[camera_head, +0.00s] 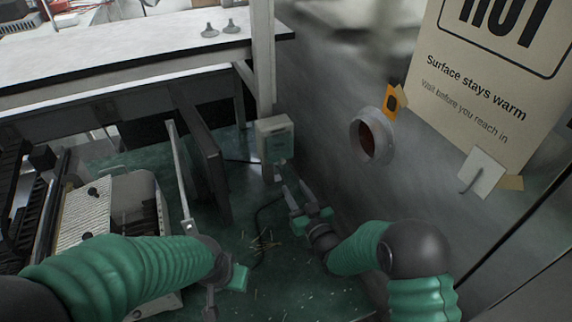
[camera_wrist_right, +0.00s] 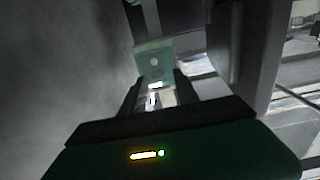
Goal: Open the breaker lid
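The breaker box (camera_head: 274,140) is a small pale grey-green box on a light upright post in the middle of the head view. Its front has a greener panel, and the lid appears closed. It also shows in the right wrist view (camera_wrist_right: 154,62), straight ahead between the fingers. My right gripper (camera_head: 296,190) is below and slightly right of the box, pointing up toward it. Its fingers (camera_wrist_right: 156,92) are apart with nothing held, and I see no contact with the box. My left gripper (camera_head: 212,290) is low in the head view, away from the box; its fingers are unclear.
A white-topped workbench (camera_head: 130,45) is at the back left. A grey wall (camera_head: 325,110) with a round port (camera_head: 371,137) and a warning sign (camera_head: 480,80) is on the right. A ribbed machine (camera_head: 110,205) stands at left. A dark cable (camera_head: 256,220) lies on the green floor.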

